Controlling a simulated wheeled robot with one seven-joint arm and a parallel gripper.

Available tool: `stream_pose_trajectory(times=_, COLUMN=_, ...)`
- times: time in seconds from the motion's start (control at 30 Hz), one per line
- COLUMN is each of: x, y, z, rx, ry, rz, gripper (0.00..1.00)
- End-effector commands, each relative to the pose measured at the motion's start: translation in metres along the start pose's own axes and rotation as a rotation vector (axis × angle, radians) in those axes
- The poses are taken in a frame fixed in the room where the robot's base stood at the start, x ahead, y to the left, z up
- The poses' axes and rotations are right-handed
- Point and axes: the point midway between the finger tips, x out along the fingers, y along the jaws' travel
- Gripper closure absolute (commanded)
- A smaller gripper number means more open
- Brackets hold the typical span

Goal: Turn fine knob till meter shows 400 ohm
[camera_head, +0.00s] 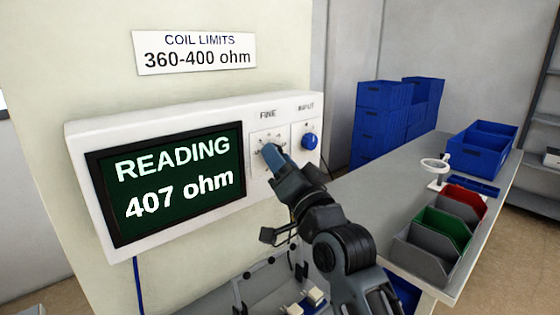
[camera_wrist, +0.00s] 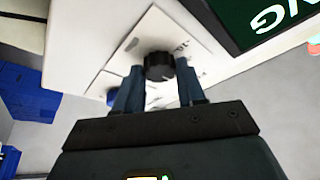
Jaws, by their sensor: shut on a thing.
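The white meter box (camera_head: 225,113) hangs on the wall, and its dark screen (camera_head: 178,180) reads 407 ohm. My gripper (camera_head: 270,153) is at the plate under the word FINE and hides the fine knob in the head view. In the wrist view the fine knob (camera_wrist: 159,66) is black and round, between the two blue fingers of my gripper (camera_wrist: 155,84). My gripper is shut on it. The blue input knob (camera_head: 310,141) is to the right of the fine knob, under the word INPUT.
A sign (camera_head: 194,51) above the meter reads coil limits 360-400 ohm. A grey bench (camera_head: 385,178) to the right carries red, green and grey bins (camera_head: 425,258), a white ring stand (camera_head: 436,172) and blue crates (camera_head: 482,148). More blue bins (camera_head: 383,118) are stacked behind it.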

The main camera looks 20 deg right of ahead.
Motion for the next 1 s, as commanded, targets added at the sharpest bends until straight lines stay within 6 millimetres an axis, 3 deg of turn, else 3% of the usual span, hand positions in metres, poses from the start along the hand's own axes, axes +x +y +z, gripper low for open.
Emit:
stream_pose_trajectory(times=0.43, x=-0.002, y=0.006, z=0.004, rx=-0.086, ry=0.004, rz=-0.036, gripper=0.91)
stream_pose_trajectory(times=1.0, x=-0.003, y=0.01, z=0.004, rx=-0.432, ry=0.004, rz=-0.179, gripper=0.91)
